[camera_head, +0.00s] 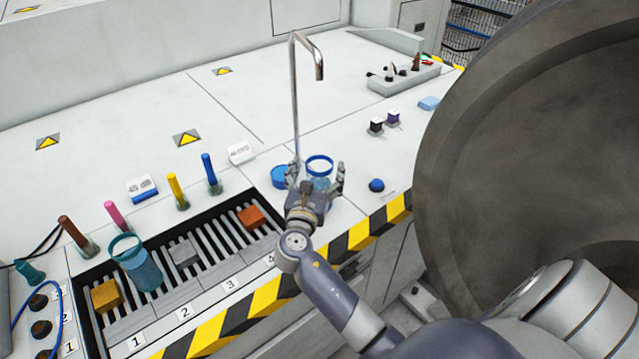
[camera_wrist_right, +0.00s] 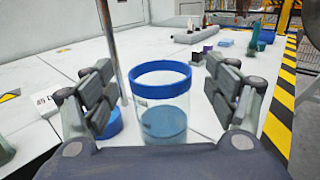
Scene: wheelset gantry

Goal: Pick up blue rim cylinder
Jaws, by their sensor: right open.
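The blue rim cylinder (camera_head: 319,172) is a clear cup with a blue rim and some blue at its bottom. It stands upright on the white bench near the tap pipe. In the right wrist view the cylinder (camera_wrist_right: 162,105) is between the spread fingers. My right gripper (camera_head: 316,180) is open around the cylinder, with a gap on each side in the right wrist view (camera_wrist_right: 165,100). The gripper hides the cylinder's lower part in the head view. My left gripper is not in view.
A blue round lid (camera_head: 282,176) lies just left of the cylinder, beside the thin metal tap pipe (camera_head: 296,100). A blue knob (camera_head: 377,185) is to the right. A teal-rimmed cylinder (camera_head: 140,268) stands on the slotted rack (camera_head: 205,243). A large grey wheel (camera_head: 470,130) fills the right.

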